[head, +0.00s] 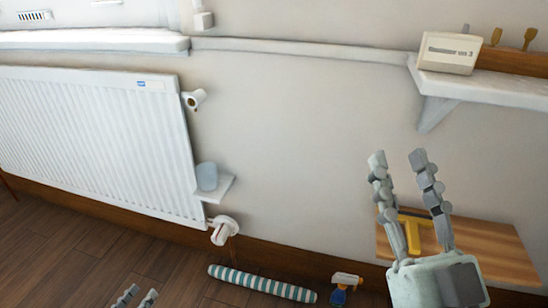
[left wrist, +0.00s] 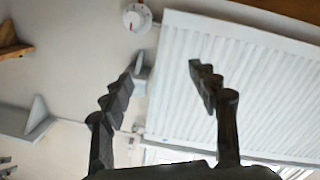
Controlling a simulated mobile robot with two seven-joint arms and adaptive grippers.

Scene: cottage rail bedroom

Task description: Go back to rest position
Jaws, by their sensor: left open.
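My right gripper (head: 398,158) is large in the right of the head view, its two fingers pointing up and apart, with nothing between them. My left gripper (head: 137,295) shows only as fingertips at the bottom edge of the head view. In the left wrist view, the left gripper (left wrist: 165,75) has its two dark fingers well apart and empty. Behind them are the white radiator (left wrist: 235,90) and the wall. The left arm is out of the head view.
A striped roll (head: 262,284) and a spray bottle (head: 341,290) are low down. A wooden surface (head: 490,250) and wall shelf (head: 500,90) are at right.

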